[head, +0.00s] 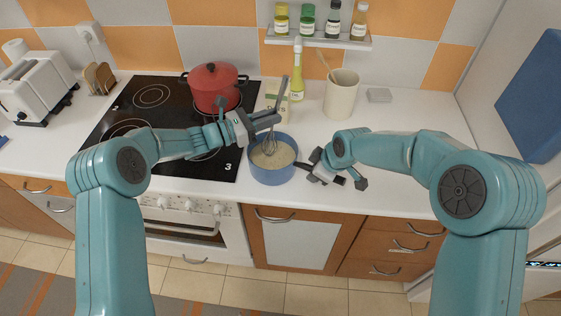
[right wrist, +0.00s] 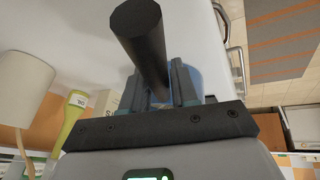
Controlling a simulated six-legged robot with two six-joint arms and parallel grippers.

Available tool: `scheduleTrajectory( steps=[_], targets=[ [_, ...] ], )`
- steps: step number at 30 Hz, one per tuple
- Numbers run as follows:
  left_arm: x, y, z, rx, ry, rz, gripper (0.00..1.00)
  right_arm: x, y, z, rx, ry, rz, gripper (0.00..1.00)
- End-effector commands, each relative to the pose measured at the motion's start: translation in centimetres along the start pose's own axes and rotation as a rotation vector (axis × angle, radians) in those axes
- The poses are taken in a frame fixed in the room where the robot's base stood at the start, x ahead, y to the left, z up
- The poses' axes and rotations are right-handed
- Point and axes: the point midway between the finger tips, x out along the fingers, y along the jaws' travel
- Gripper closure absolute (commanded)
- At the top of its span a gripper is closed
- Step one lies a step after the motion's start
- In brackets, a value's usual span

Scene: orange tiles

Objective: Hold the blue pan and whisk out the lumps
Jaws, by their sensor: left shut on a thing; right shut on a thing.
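The blue pan (head: 272,178) stands on the white counter, right of the black hob, with a pale, lumpy-looking mixture (head: 273,155) in it. The whisk (head: 270,142) stands tilted, its wire head down in the pan and its grey handle pointing up. My left gripper (head: 268,121) is shut on the whisk handle above the pan. My right gripper (head: 318,172) is shut on the pan's black handle (head: 336,179) at the pan's right side. In the right wrist view the dark handle (right wrist: 140,45) runs between the fingers, and little of the blue pan shows behind them.
A red pot (head: 214,88) sits on the black hob (head: 135,110). Behind the pan stand a carton (head: 275,91), a yellow-green bottle (head: 297,75) and a cream utensil jar (head: 341,97). A toaster (head: 38,85) is at the far left. The counter at the right is mostly clear.

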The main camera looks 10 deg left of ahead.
Motion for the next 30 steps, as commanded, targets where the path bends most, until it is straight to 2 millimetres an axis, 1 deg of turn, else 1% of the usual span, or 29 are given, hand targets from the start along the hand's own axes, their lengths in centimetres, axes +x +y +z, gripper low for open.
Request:
scheduleTrajectory(
  steps=[18,30],
  targets=[
    [0.9,0.4,4.1,0.002,-0.002,0.000,1.00,0.0,0.0,-0.1,0.000,0.002,0.002,1.00],
    [1.3,0.7,6.5,0.002,-0.001,0.000,1.00,-0.1,0.1,-0.1,0.000,0.002,0.002,1.00]
  ],
)
